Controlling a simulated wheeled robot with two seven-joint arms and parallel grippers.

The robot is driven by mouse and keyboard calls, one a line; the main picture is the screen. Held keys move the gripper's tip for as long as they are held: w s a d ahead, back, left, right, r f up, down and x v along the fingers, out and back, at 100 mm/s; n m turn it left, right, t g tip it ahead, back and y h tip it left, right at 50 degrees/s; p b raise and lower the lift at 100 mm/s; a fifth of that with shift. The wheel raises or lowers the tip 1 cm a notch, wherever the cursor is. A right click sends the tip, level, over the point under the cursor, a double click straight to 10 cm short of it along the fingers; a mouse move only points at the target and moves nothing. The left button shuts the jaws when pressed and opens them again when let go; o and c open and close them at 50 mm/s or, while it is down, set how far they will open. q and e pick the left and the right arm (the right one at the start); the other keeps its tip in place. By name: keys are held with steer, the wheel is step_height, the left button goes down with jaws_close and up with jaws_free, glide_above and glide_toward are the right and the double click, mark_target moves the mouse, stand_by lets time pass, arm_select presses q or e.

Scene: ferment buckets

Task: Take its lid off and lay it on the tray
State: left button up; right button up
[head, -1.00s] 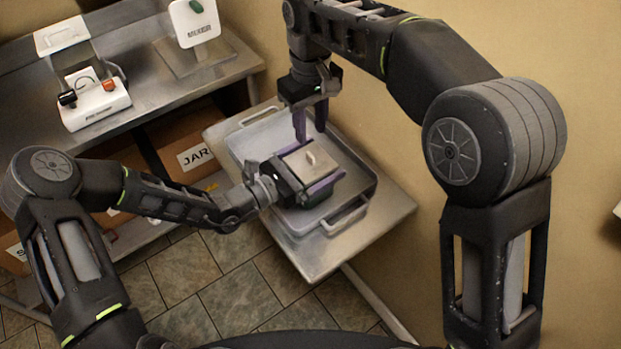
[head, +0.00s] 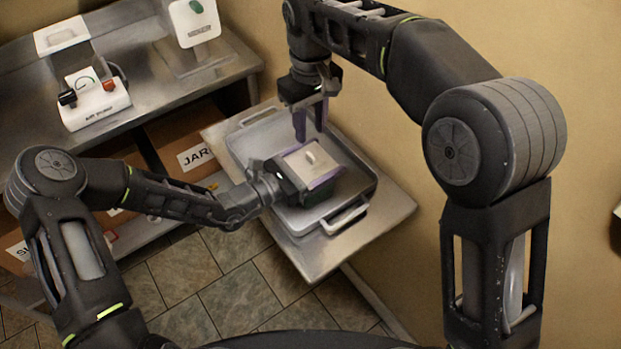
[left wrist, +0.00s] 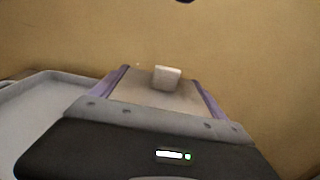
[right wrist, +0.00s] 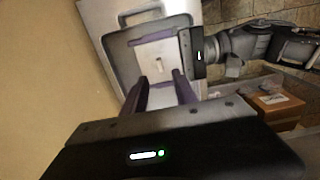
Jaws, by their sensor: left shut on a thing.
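A square beige lid (head: 311,158) with a small upright knob shows between the fingers of my left gripper (head: 322,164), over the metal tray (head: 358,180). My left gripper is shut, with purple fingers along two opposite sides of the lidded piece. The lid also shows in the left wrist view (left wrist: 150,97) and the right wrist view (right wrist: 160,62). What lies under the lid is mostly hidden, so I cannot tell whether the fingers hold only the lid or a container too. My right gripper (head: 311,134) is open and empty, pointing down behind the lid.
The tray, with raised handles, rests on a metal side table (head: 390,208) by the wall. A steel bench (head: 150,90) at the left carries a white device (head: 95,103) and a white sign-like panel (head: 194,22). Cardboard boxes (head: 185,145) sit beneath it.

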arm_select(q)
steer(key=c, duration=0.8)
steer(key=shift+c, duration=0.3)
arm_select(e)
steer(key=s+d+r+t+y, duration=0.2)
steer(key=s+d+r+t, duration=0.1)
steer(key=s, duration=0.1)
steer(key=shift+t+y, duration=0.4)
